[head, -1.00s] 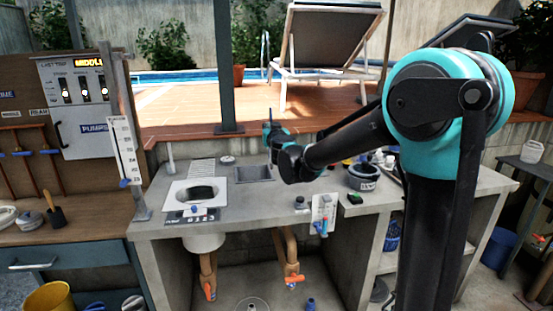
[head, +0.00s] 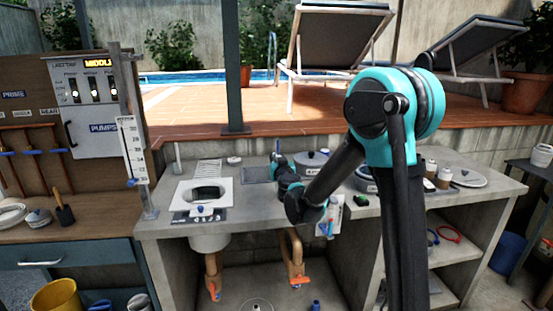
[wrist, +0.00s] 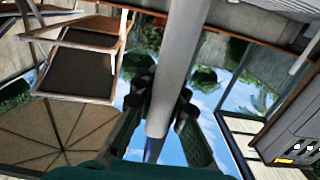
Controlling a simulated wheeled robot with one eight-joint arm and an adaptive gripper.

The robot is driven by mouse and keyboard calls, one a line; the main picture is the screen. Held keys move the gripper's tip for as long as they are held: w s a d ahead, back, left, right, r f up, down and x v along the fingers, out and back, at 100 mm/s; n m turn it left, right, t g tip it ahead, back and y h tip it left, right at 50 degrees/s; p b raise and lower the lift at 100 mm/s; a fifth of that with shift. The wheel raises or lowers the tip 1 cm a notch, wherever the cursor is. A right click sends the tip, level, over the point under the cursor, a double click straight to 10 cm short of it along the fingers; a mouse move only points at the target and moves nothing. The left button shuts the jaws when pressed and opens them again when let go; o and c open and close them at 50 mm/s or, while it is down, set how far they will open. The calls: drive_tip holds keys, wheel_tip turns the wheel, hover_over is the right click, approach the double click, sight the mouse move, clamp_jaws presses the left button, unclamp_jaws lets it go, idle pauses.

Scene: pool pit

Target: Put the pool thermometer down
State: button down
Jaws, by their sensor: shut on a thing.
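My gripper (wrist: 160,98) is shut on a long pale grey tube with a blue end, which I take to be the pool thermometer (wrist: 180,60). In the wrist view the tube runs from the top edge down between the dark fingers, slightly slanted in the picture. The thermometer cannot be made out clearly there. I cannot tell whether its hidden end touches anything.
A white square skimmer frame (head: 182,194) is set in the counter at left. A grey lidded pot (head: 312,163) stands right beside my gripper. A scaled gauge (head: 133,150) is on the left post.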

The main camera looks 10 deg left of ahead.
drive_tip(key=shift+f, duration=0.1)
drive_tip(key=c, duration=1.6)
unclamp_jaws()
drive_tip(key=shift+o, duration=0.2)
